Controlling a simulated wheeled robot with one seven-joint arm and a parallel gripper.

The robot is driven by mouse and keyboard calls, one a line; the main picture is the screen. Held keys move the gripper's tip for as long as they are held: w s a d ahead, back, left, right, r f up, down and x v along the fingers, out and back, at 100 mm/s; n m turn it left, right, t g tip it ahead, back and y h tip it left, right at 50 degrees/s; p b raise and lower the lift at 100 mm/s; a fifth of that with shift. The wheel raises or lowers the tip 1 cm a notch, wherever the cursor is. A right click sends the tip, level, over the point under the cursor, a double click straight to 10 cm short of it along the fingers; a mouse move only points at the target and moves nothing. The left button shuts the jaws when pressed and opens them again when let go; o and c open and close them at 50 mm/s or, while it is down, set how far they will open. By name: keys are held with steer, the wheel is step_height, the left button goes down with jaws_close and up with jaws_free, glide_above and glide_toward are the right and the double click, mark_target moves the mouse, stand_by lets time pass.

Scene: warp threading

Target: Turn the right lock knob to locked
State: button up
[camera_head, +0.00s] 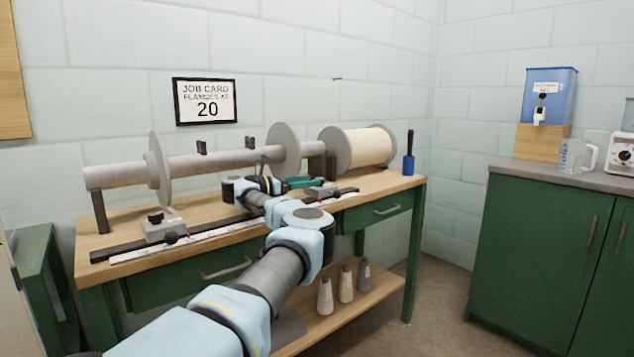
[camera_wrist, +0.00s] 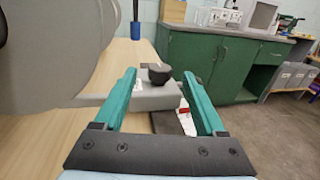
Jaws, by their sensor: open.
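The right lock knob (camera_wrist: 160,72) is a dark round knob on top of a grey block (camera_wrist: 148,97) in the wrist view. My gripper (camera_wrist: 158,76) is open, with its teal fingers on either side of the knob in the picture. The knob looks a little beyond the fingertips, and I cannot tell any contact. In the head view my gripper (camera_head: 302,182) is above the bench near the right block (camera_head: 322,192). The arm and gripper partly hide that area. The knob's lock position cannot be read.
A large grey flange (camera_wrist: 50,50) stands close at left in the wrist view. The left block (camera_head: 165,231) sits on the bench rail. A job card (camera_head: 205,102) reads 20.

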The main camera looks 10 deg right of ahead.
steer(key=v, duration=0.6)
steer(key=shift+r, duration=0.1)
